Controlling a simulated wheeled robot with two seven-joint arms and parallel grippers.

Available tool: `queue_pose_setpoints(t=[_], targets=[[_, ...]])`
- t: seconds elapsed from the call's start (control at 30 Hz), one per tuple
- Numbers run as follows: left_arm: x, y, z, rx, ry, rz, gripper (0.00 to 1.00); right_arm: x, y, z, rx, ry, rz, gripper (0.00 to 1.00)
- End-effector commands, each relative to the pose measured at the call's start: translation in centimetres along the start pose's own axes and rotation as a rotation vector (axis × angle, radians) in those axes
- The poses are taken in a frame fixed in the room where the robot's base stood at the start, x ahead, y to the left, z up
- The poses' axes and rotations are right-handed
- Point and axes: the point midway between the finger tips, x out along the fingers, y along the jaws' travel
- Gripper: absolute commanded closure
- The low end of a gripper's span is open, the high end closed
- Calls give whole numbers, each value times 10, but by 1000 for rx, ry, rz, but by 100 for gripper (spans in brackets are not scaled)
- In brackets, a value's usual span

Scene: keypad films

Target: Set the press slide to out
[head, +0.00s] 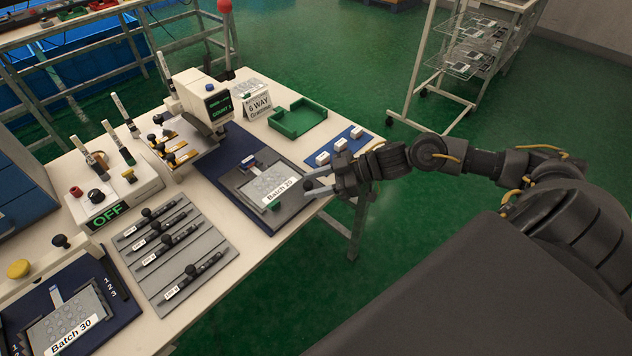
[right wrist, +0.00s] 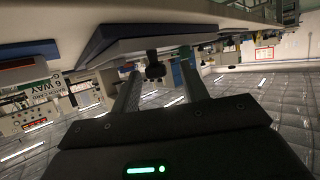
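The press (head: 205,98) is a white machine with a blue button and a green display. In front of it is a dark blue base (head: 226,157). A grey slide plate with a film labelled "Batch 29" (head: 279,188) sits at the base's right end, clear of the press head. My right gripper (head: 308,182) is open at the plate's right edge. In the right wrist view, a dark knob (right wrist: 154,68) stands between its spread fingers, with no visible grip on it; the slide plate (right wrist: 150,44) is behind. My left gripper is out of view.
A green tray (head: 299,119), a "6 WAY" sign (head: 256,107) and a blue strip with white blocks (head: 339,148) lie beyond the plate. A grey rack of black pens (head: 172,250), an "OFF" box (head: 110,200) and a "Batch 30" plate (head: 68,318) stand left.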

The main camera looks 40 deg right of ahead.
Motion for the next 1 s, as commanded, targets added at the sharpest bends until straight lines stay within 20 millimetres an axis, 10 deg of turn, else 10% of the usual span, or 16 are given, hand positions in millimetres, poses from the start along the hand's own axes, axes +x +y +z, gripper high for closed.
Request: queue_pose_setpoints(t=[1.0], targets=[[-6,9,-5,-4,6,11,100,-107,-1,0,2,-1,1,55]])
